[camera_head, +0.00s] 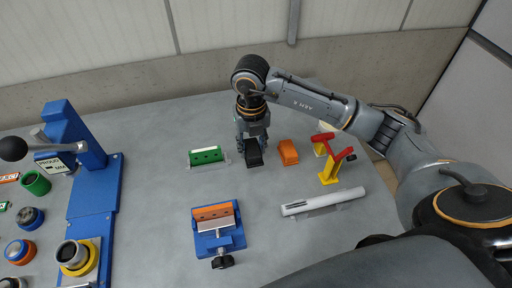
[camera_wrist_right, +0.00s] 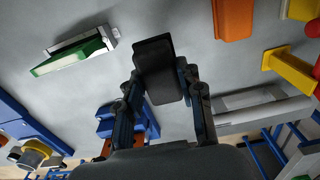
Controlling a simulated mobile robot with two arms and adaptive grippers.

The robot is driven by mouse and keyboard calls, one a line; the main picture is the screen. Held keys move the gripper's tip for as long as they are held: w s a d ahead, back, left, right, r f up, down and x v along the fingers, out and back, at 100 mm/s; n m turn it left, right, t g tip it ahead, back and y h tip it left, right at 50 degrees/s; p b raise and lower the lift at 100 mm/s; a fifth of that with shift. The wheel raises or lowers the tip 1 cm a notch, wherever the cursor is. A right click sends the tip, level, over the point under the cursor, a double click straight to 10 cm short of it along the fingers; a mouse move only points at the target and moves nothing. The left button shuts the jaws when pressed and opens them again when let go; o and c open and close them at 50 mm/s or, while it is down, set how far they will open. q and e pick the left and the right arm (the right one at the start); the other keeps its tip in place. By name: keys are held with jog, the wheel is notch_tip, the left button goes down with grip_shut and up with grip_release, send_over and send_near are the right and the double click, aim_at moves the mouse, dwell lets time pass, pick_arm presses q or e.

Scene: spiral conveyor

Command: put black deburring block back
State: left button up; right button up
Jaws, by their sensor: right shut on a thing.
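The black deburring block (camera_head: 254,157) is at the back middle of the grey table, beside the orange block. My right gripper (camera_head: 252,143) reaches down on it from behind and is shut on it. In the right wrist view the black block (camera_wrist_right: 156,62) sticks out between the two fingers of my right gripper (camera_wrist_right: 162,92), tilted a little. I cannot tell whether the block touches the table. My left gripper is not in view.
An orange block (camera_head: 288,152) stands close on the right, a green block (camera_head: 206,155) on the left. Yellow stands with red tops (camera_head: 330,172) and a white bar (camera_head: 323,201) are further right. A blue vise (camera_head: 220,243) holds an orange piece in front. A blue press (camera_head: 95,190) stands left.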

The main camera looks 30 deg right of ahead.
aim_at(256, 150)
jog(key=shift+w+d+f, duration=0.35)
jog(key=shift+f, duration=0.25)
jog(key=shift+w+d+f, duration=0.3)
jog(key=shift+w+f, duration=0.05)
jog(key=shift+f, duration=0.2)
jog(key=f, duration=0.1)
jog(key=f+p, duration=0.1)
jog(key=f, duration=0.1)
jog(key=shift+w+d+p, duration=0.3)
jog(key=shift+d, duration=0.1)
jog(key=shift+f, duration=0.5)
jog(key=shift+f, duration=0.1)
jog(key=shift+f, duration=0.15)
jog(key=o, duration=1.1)
jog(key=shift+o, duration=0.2)
